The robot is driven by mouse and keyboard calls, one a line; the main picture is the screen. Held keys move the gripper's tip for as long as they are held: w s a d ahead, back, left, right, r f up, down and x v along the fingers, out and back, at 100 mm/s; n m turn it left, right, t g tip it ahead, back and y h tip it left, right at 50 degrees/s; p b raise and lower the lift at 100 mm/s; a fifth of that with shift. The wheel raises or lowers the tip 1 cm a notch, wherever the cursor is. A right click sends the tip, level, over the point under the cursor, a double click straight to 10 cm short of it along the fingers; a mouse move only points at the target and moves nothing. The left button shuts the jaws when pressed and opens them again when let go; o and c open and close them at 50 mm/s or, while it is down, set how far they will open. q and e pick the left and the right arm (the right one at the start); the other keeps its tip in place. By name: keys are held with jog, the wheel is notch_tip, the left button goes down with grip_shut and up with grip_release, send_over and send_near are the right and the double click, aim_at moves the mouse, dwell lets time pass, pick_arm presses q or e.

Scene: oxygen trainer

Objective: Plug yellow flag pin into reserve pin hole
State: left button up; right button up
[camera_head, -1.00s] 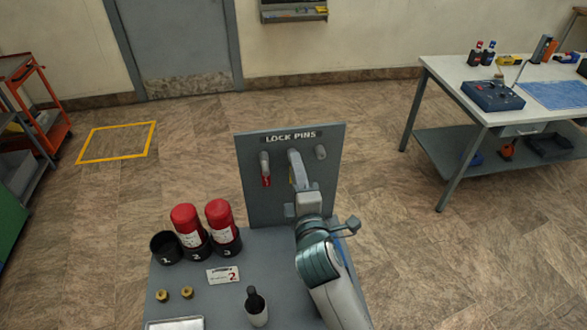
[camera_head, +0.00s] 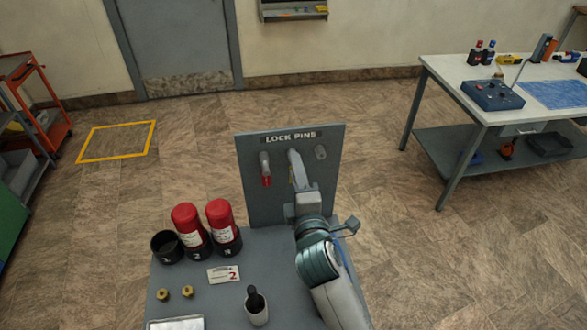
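The grey upright panel (camera_head: 258,205) labelled LOCK PINS stands at the back of the bench. A red flag pin (camera_head: 266,180) hangs at the grey holder (camera_head: 264,160) on its left. A grey fitting (camera_head: 320,152) is at the panel's upper right; I cannot tell if it is the reserve hole. My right gripper (camera_head: 294,158) reaches up to the middle of the panel, between these two. Its fingers and arm hide what is behind them. I cannot clearly make out the yellow flag pin or whether the fingers hold it. My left gripper is out of view.
On the bench top (camera_head: 200,295), two red-capped cylinders (camera_head: 187,222) and an empty black cup (camera_head: 166,247) stand left of the panel.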

jog(key=shift+p, duration=0.3)
jog(key=shift+c, duration=0.7)
grip_shut()
jog(key=shift+s, duration=0.25)
jog(key=shift+s+d+p, duration=0.2)
jog(key=shift+s+p, duration=0.1)
jog(key=shift+s, duration=0.65)
jog(key=shift+s+d+p, duration=0.25)
jog(key=shift+s+p, duration=0.05)
jog(key=shift+s, duration=0.7)
jog(key=shift+s+d+p, duration=0.2)
jog(key=shift+s+p, duration=0.1)
jog(key=shift+s, duration=0.65)
